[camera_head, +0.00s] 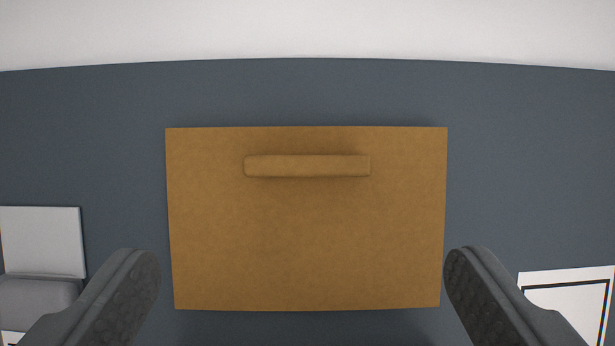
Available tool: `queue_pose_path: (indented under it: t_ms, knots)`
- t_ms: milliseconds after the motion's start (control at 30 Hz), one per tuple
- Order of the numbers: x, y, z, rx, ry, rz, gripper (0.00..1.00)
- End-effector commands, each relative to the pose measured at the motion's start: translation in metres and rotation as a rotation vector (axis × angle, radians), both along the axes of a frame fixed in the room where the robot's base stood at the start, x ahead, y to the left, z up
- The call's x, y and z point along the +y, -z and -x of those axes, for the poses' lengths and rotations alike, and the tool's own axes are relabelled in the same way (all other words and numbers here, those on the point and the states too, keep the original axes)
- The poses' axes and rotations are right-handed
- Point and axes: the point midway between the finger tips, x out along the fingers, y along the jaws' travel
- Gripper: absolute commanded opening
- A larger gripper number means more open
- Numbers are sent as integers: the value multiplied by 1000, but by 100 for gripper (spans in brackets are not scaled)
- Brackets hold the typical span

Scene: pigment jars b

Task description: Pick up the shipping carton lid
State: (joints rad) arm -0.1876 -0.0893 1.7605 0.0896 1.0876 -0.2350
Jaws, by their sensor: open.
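The shipping carton lid (306,245) is a flat brown cardboard rectangle in the middle of the view. A raised brown bar-shaped handle (307,166) runs left to right across its upper part. My gripper (302,275) is open and empty, with one dark grey finger near the lid's lower left edge and the other near its lower right edge in the picture. Neither finger visibly touches the lid. What lies under the lid is hidden.
The lid is over a dark blue-grey surface (520,170), with a pale area (310,28) beyond its far edge. A light grey block-like object (42,241) is at the left. A white panel with a black border (568,302) is at the lower right. Bare surface surrounds the lid.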

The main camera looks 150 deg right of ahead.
Motion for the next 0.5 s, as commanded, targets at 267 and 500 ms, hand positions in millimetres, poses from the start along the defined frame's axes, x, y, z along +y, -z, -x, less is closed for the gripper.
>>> queue_pose_path:
  t_ms: [267,500]
  knots:
    - [4,25,-9,0,0,0,89]
    - [6,37,-17,1,0,0,89]
